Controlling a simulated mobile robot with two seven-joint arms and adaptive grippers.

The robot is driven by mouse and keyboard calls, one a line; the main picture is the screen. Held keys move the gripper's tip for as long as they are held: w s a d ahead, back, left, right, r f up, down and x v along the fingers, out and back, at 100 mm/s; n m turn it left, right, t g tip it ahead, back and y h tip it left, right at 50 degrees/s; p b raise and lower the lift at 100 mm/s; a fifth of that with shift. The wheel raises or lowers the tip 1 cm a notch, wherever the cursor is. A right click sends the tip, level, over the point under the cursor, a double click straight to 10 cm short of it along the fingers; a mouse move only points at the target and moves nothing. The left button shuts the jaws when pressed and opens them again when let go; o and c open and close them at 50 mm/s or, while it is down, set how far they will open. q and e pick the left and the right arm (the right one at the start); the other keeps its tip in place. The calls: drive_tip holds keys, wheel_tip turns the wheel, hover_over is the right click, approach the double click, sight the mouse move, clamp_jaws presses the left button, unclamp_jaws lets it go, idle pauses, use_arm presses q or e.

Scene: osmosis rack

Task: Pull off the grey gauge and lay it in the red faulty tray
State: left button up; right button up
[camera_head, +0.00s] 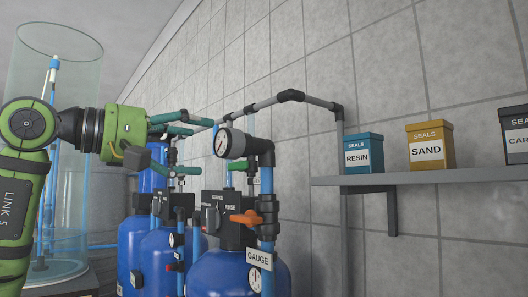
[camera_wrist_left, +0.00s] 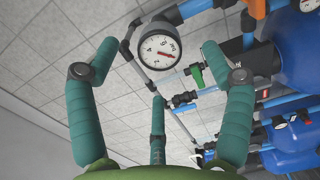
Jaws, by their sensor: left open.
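The grey gauge (camera_head: 231,143) has a round white dial and sits at the top of a dark elbow fitting on the upright pipe, above the blue tank. In the left wrist view the gauge (camera_wrist_left: 160,46) faces me, between and beyond the fingertips. My left gripper (camera_head: 205,146) is open, with teal fingers spread, just left of the gauge. It also shows in the left wrist view (camera_wrist_left: 160,50), with nothing between its fingers. The red faulty tray is not in view. My right gripper is not in view.
An orange valve handle (camera_head: 245,218) and a label reading GAUGE (camera_head: 259,258) are below the gauge. Several blue tanks (camera_head: 212,275) stand behind and below. A grey pipe (camera_head: 262,105) runs along the tiled wall. A shelf (camera_head: 420,178) at right holds seal boxes.

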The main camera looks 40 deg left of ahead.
sight(220, 142)
use_arm(q)
drive_tip(key=shift+w+r+y+b, duration=0.2)
drive_tip(key=shift+w+y+b, duration=0.15)
drive_tip(key=shift+w, duration=0.85)
drive_tip(key=p+x, duration=0.1)
drive_tip(key=x, duration=0.2)
drive_tip(key=shift+w+r, duration=0.1)
drive_tip(key=shift+w, duration=0.05)
drive_tip(key=shift+w+d, duration=0.2)
drive_tip(key=shift+w, duration=0.35)
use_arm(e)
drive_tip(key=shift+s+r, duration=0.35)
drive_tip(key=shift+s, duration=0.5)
use_arm(q)
drive_tip(key=shift+p, duration=0.55)
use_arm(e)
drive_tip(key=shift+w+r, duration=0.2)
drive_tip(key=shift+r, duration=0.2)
use_arm(q)
drive_tip(key=c, duration=1.6)
